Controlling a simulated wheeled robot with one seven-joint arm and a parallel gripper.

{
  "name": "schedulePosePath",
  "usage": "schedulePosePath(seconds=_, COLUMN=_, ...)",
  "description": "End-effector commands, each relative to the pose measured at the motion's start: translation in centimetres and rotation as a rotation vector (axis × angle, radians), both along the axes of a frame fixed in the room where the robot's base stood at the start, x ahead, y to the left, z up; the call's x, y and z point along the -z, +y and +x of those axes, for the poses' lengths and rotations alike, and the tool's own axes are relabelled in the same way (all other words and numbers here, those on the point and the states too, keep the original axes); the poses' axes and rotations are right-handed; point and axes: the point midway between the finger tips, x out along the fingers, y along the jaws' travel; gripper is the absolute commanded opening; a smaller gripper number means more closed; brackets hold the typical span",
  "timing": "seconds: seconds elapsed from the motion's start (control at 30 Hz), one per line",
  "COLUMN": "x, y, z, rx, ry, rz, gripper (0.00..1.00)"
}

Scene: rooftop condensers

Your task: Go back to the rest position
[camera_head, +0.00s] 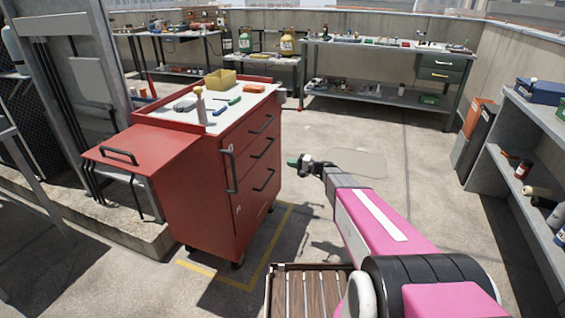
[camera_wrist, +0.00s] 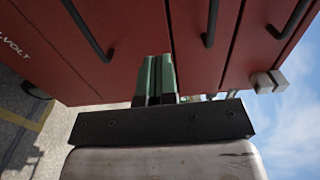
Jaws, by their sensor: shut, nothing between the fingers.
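My gripper (camera_head: 292,160) is at the end of my pink arm, just right of the red tool cart (camera_head: 190,195) in the head view. Its green fingers (camera_wrist: 155,78) are shut together with nothing between them. In the wrist view they point at the red drawer fronts (camera_wrist: 110,70) of the cart. I cannot tell how wide the gap to the cart is. The cart has black handles, and its drawers look closed.
The cart's top holds a yellow bin (camera_head: 220,80), a bottle (camera_head: 201,106) and small tools. A grey shelf (camera_head: 540,115) stands at the right. A workbench (camera_head: 385,48) is at the back. The concrete floor (camera_head: 350,130) between them is clear.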

Motion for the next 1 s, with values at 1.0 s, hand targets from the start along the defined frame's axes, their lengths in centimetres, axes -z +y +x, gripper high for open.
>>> schedulePosePath(seconds=1.0, x=2.2, y=-9.8, z=-26.2, rx=-0.281, ry=0.229, rz=-1.166, gripper=0.0)
